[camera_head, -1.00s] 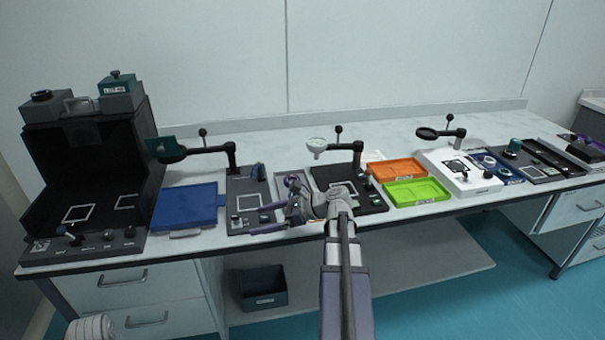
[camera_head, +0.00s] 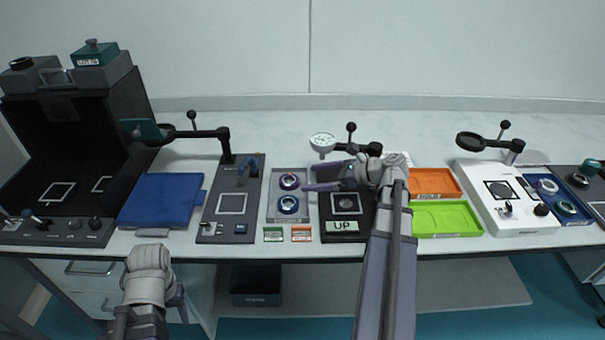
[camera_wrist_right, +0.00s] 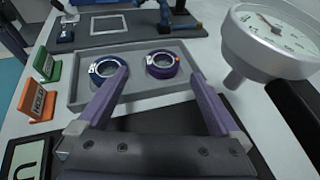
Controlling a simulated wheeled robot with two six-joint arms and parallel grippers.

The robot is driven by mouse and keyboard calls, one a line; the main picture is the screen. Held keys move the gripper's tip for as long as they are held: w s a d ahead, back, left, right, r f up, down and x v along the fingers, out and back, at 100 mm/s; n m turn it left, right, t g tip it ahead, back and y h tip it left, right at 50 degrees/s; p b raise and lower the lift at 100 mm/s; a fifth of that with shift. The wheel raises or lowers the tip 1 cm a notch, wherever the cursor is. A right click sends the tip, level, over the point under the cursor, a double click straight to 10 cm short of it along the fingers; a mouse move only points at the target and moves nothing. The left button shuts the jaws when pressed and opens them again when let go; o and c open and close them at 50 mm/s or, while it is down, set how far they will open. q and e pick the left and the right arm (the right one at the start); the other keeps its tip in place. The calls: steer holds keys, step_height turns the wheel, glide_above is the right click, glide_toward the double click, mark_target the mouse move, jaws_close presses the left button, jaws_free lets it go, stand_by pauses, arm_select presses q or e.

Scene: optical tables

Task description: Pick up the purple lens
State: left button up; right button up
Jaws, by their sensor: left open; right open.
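Two ring-shaped lenses sit in a grey tray on the table. The far one (camera_head: 289,181) has a purple rim with a small red-orange mark; it is the right-hand lens in the right wrist view (camera_wrist_right: 162,64). The near one (camera_head: 288,204) looks darker blue and is on the left in the wrist view (camera_wrist_right: 104,69). My right gripper (camera_head: 309,176) is open and empty, its purple fingers pointing left at the tray. In the wrist view its fingertips (camera_wrist_right: 158,75) appear before the lenses, apart from them. My left gripper (camera_head: 178,302) is open, low at the front left, partly hidden.
The grey tray (camera_head: 276,214) has green (camera_head: 273,234) and orange (camera_head: 301,233) labels in front. A white dial gauge (camera_wrist_right: 275,40) on a stand is close to my right gripper. Orange (camera_head: 436,181) and green (camera_head: 446,219) trays are right.

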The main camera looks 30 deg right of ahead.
mark_target(291, 180)
steer(key=shift+w+d, duration=0.15)
steer(key=shift+d, duration=0.35)
steer(key=shift+b+x, duration=0.5)
steer(key=shift+x, duration=0.5)
steer(key=shift+w+a+f, duration=0.15)
steer(key=shift+w+a, duration=0.05)
steer(key=b+x, duration=0.2)
steer(key=x, duration=0.2)
steer(key=shift+a+f, duration=0.2)
steer(key=shift+f, duration=0.1)
steer(key=shift+w+a, duration=0.25)
steer(key=shift+w, duration=0.05)
arm_select(q)
steer(key=f, duration=0.1)
steer(key=d+f, duration=0.1)
steer(key=f, duration=0.1)
steer(key=shift+w+f, duration=0.1)
arm_select(e)
steer(key=shift+c, duration=0.3)
steer(key=c, duration=1.3)
